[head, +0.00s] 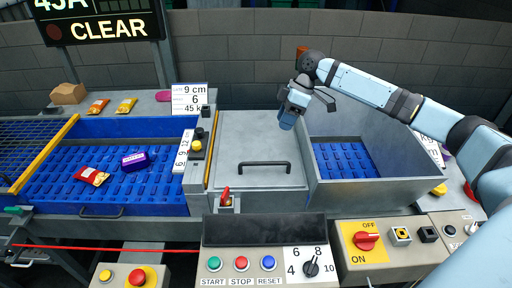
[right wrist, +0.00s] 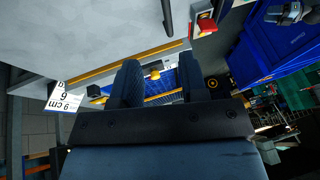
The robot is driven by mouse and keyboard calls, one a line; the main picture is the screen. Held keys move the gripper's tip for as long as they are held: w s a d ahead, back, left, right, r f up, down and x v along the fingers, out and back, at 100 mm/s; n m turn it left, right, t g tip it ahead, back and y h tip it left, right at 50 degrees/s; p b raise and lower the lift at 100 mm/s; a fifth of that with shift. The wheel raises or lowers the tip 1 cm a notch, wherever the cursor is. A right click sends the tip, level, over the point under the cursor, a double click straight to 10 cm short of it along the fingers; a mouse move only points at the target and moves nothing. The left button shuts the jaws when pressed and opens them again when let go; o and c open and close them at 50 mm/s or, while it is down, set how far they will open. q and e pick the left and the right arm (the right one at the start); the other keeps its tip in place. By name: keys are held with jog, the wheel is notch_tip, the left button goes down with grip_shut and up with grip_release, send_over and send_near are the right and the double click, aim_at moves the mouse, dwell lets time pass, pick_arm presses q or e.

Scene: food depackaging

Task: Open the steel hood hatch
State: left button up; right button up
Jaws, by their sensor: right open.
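The steel hood hatch (head: 240,140) is a grey flat panel in the middle of the head view, with a black bar handle (head: 264,164) near its front edge. It lies flat and looks closed. My right gripper (head: 287,122) is above the right back part of the hatch, apart from the handle. In the right wrist view its two dark fingers (right wrist: 158,82) stand apart with nothing between them. A grey steel surface also fills the upper left of that view. My left gripper is not in view.
Left of the hatch is a blue conveyor (head: 60,185) with a red packet and a purple box. Right of it is a steel bin (head: 395,190) with a blue slatted floor. A red lever (head: 226,196) stands at the hatch's front left. A control panel (head: 265,262) runs along the front.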

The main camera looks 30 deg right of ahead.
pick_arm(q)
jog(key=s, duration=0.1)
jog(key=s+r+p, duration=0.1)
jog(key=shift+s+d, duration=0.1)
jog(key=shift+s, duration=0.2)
pick_arm(e)
jog(key=x, duration=0.8)
jog(key=s+x, duration=0.1)
jog(key=x, duration=0.4)
jog(key=shift+a, duration=0.1)
grip_shut()
